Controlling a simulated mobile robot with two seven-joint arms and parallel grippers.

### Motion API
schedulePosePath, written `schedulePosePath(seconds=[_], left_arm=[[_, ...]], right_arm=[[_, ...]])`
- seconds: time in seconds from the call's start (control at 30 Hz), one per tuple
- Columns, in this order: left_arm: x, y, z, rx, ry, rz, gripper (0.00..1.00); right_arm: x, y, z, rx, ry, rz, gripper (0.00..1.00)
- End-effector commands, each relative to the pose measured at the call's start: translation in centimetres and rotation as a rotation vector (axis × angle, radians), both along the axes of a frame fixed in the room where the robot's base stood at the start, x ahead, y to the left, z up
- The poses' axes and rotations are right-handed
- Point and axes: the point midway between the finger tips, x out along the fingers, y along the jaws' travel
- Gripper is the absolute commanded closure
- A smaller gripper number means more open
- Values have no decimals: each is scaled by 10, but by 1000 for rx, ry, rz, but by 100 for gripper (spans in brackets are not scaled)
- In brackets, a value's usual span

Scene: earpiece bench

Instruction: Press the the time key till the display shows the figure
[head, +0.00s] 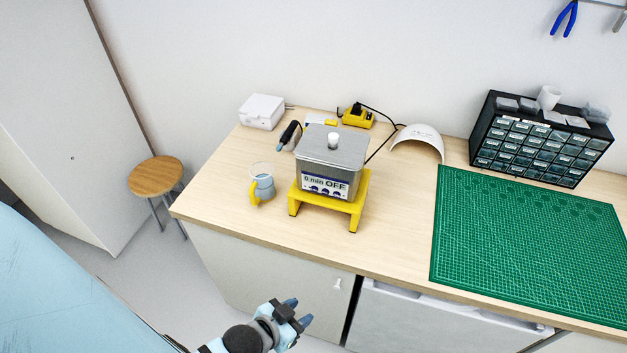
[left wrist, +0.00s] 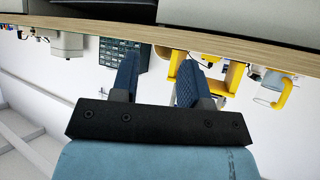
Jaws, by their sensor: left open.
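A grey metal box-shaped device (head: 333,160) with a lid and white knob stands on a yellow stand (head: 352,207) on the bench. Its front panel (head: 325,186) reads "0 min OFF", with several dark blue round keys (head: 326,192) below the text. The lettering on the keys is too small to read. My left gripper (head: 298,313) is open and empty, in front of the bench and below its top edge, well apart from the device. The left wrist view shows its two blue fingers (left wrist: 152,82) spread apart, with part of the yellow stand (left wrist: 232,76) beyond them. My right gripper is not in view.
A measuring jug (head: 262,184) with a yellow handle stands left of the device. A green cutting mat (head: 530,240) and a black drawer cabinet (head: 540,142) are on the right. A white curved cover (head: 418,142) stands behind. A wooden stool (head: 156,176) is left of the bench.

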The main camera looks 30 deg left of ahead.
Motion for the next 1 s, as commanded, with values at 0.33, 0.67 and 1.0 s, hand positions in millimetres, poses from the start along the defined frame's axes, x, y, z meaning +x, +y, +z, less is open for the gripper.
schedulePosePath(seconds=[0.33, 0.67, 1.0], left_arm=[[0, 0, 0, 0, 0, 0, 100], [0, 0, 0, 0, 0, 0, 100], [0, 0, 0, 0, 0, 0, 100]], right_arm=[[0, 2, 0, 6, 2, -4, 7], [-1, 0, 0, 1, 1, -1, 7], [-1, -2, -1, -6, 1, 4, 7]])
